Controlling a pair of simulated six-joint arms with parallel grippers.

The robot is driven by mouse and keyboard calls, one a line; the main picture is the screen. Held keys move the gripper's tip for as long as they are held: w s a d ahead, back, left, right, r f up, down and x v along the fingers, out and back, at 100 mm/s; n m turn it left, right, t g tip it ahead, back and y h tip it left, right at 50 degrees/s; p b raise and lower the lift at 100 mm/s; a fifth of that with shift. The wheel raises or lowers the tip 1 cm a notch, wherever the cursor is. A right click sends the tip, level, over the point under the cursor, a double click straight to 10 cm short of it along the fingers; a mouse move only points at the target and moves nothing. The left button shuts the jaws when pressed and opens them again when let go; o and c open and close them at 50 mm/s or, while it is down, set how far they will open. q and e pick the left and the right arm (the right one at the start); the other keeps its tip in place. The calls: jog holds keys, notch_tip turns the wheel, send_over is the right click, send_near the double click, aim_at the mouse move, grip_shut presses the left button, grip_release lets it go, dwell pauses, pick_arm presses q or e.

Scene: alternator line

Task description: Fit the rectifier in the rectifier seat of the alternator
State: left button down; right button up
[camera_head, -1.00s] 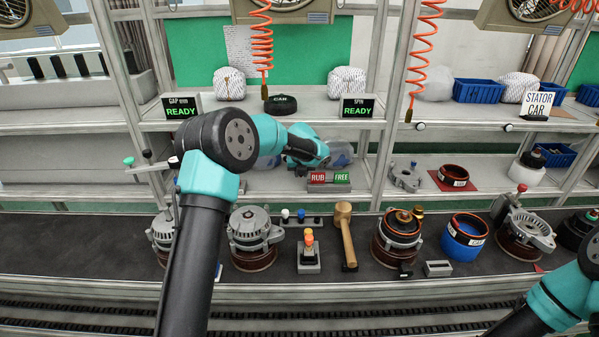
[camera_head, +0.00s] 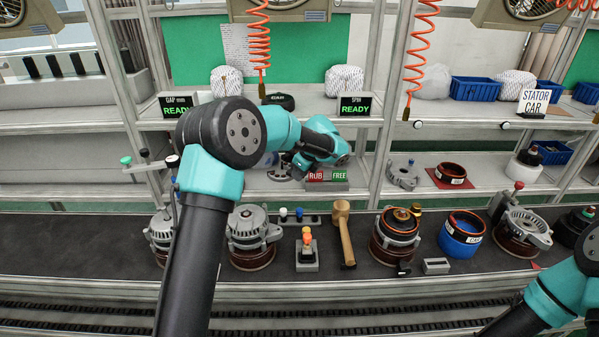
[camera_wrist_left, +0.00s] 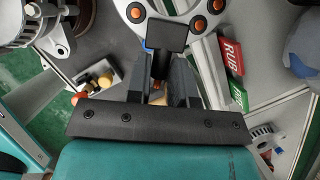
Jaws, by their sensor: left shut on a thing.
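My left gripper (camera_head: 296,163) is above the lower shelf, in front of the RUB/FREE sign. In the left wrist view its fingers (camera_wrist_left: 164,80) are shut on the black block of the rectifier (camera_wrist_left: 167,36), a pale plate with copper-coloured round studs. In the head view only a small grey part of the rectifier (camera_head: 284,174) shows below the gripper. Alternators stand on the conveyor: one at the left (camera_head: 250,236), one with copper-coloured parts in the middle (camera_head: 397,233), one at the right (camera_head: 522,232). I cannot tell which seat is meant. My right gripper is out of view.
A wooden mallet (camera_head: 344,232), a small stand with an orange top (camera_head: 306,252) and a blue bin (camera_head: 462,234) stand on the conveyor. A grey bracket (camera_head: 402,177) lies on the lower shelf. The RUB/FREE sign (camera_head: 326,177) is close to the left gripper.

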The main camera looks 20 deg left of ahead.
pick_arm(q)
jog(key=s+d+r+n+g+h, duration=0.2)
jog(key=s+d+r+n, duration=0.2)
jog(key=s+n, duration=0.3)
jog(key=s+d+r+n+g+h, duration=0.2)
jog(key=s+n, duration=0.6)
jog(key=n, duration=0.5)
notch_tip(320, 180, up, 3)
jog(key=shift+d+r+n+g, duration=0.1)
jog(key=shift+d+n+g, duration=0.3)
jog(key=shift+d+g, duration=0.5)
jog(key=shift+d, duration=0.1)
